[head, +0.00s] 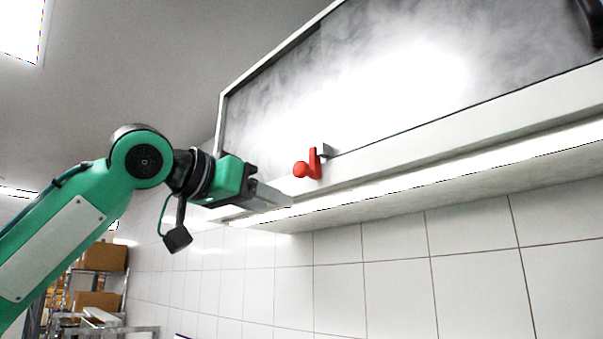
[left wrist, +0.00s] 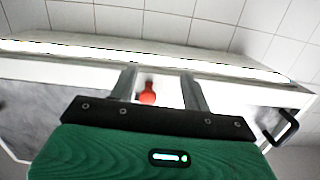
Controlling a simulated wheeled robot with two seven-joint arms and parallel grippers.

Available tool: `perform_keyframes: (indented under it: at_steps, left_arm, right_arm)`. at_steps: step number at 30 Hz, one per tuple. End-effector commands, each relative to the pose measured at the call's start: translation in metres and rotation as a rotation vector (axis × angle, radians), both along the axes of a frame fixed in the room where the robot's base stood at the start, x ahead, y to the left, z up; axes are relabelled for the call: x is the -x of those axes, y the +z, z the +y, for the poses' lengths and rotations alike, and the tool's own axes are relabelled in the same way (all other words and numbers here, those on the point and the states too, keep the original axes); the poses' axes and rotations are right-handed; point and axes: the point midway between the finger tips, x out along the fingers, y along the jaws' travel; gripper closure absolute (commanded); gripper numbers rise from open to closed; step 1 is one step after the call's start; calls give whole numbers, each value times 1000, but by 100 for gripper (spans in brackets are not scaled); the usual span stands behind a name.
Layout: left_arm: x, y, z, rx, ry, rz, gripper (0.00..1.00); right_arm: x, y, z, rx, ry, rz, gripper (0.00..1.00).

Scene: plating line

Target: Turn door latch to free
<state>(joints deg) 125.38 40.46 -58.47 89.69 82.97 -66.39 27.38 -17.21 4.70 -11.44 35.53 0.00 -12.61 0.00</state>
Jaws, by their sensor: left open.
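The red door latch (head: 309,167) sits at the lower edge of the grey cabinet door (head: 270,110), beside a small metal catch (head: 325,150). It has a round knob and a short upright part. My left gripper (head: 282,197) is open and empty, to the left of the latch and slightly below it in the head view. In the left wrist view the latch (left wrist: 148,93) shows between the two fingers of the left gripper (left wrist: 160,85). It looks apart from both fingers. My right gripper is not in view.
A black door handle (head: 590,20) is at the far right of the door, also in the left wrist view (left wrist: 284,128). The cabinet's pale underside (head: 450,180) runs above a white tiled wall. Shelves with cardboard boxes (head: 103,257) stand at the lower left.

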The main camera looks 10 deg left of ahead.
Motion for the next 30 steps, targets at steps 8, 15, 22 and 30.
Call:
perform_keyframes:
  at_steps: [8, 15, 22, 30]
  left_arm:
    - [53, 62, 24, 79, 1, -56, 52]
    - [54, 74, 22, 93, -1, -63, 52]
    - [19, 76, -1, 91, -1, -62, 52]
    - [-27, 76, -32, 91, -1, -62, 52]
  right_arm:
    - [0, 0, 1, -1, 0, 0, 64]
    - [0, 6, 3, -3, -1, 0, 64]
    - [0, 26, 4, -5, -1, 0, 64]
    - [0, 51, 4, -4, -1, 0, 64]
